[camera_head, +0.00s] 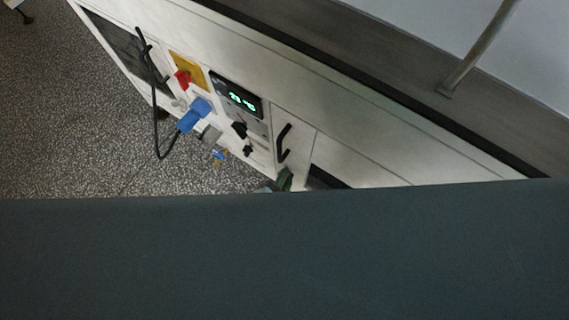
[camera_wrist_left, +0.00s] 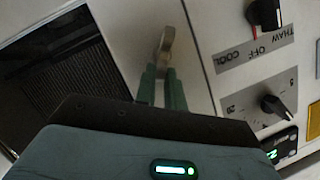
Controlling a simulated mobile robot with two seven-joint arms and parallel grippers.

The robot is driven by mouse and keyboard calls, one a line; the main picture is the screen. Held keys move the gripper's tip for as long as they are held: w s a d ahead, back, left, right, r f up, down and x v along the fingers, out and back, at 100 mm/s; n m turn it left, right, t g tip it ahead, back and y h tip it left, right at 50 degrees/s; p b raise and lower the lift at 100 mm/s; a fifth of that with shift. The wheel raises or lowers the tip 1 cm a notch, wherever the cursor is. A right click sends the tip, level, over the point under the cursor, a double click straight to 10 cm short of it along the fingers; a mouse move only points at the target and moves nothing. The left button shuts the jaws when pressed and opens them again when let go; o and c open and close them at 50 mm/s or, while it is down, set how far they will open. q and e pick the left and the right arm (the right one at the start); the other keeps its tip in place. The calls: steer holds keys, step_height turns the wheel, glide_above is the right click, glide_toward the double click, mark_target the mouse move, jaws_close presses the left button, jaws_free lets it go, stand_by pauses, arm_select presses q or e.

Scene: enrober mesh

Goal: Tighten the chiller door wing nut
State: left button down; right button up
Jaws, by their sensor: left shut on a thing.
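The wing nut (camera_wrist_left: 165,45) is a small tan metal piece on a pale panel in the left wrist view. My left gripper (camera_wrist_left: 162,76) has its green fingers shut on its near end. In the head view only a bit of the green fingers of my left gripper (camera_head: 285,179) shows, below a black handle. The wing nut cannot be made out there. My right gripper is not in view.
Beside the nut are a thaw/off/cool switch (camera_wrist_left: 264,14) and a round dial (camera_wrist_left: 274,106). A dark opening (camera_wrist_left: 70,60) lies to the left. In the head view the machine front carries a black handle (camera_head: 284,143), a green-lit display (camera_head: 237,96) and a blue plug (camera_head: 194,115) with a black cable.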

arm_select(q)
steer(key=shift+s, duration=0.1)
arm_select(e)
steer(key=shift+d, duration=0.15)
arm_select(q)
steer(key=c, duration=1.5)
jaws_free()
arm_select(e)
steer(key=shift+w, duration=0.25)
arm_select(q)
steer(key=p+v, duration=0.2)
steer(key=v, duration=0.5)
steer(key=shift+s+a+r, duration=0.1)
steer(key=shift+s+a, duration=0.05)
steer(key=shift+s, duration=0.2)
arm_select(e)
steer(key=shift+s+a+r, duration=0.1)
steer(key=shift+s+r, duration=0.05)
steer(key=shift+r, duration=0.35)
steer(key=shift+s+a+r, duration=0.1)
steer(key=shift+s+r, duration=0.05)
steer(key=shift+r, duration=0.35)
